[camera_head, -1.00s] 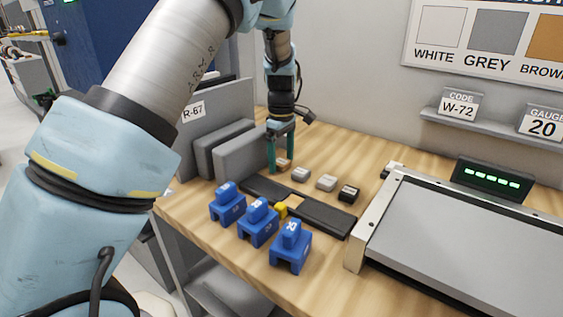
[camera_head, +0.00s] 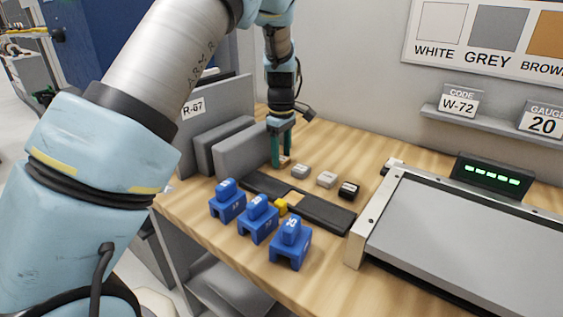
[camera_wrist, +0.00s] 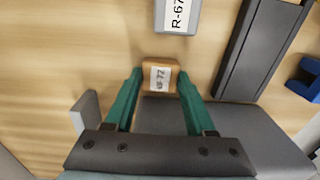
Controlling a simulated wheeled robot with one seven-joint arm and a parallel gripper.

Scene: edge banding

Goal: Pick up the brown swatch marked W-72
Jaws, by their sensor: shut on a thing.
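The brown swatch (camera_wrist: 149,66) shows in the wrist view as a small block with a white label, between my two green fingertips. The label is blurred and turned; I cannot read it surely. My gripper (camera_head: 281,160) is shut on this swatch, its fingers touching the sides. In the head view the swatch (camera_head: 285,160) is mostly hidden by the fingers, at the left end of the swatch row, at or close to the wooden bench. A card reading W-72 (camera_head: 459,104) stands on the back shelf.
A light grey swatch (camera_head: 301,171), another pale one (camera_head: 327,180) and a black one (camera_head: 348,190) stand to the right. Grey panels (camera_head: 245,151) stand close to the left. A dark rail (camera_head: 325,214) and blue blocks (camera_head: 290,245) lie in front. A grey-topped machine (camera_head: 470,240) fills the right.

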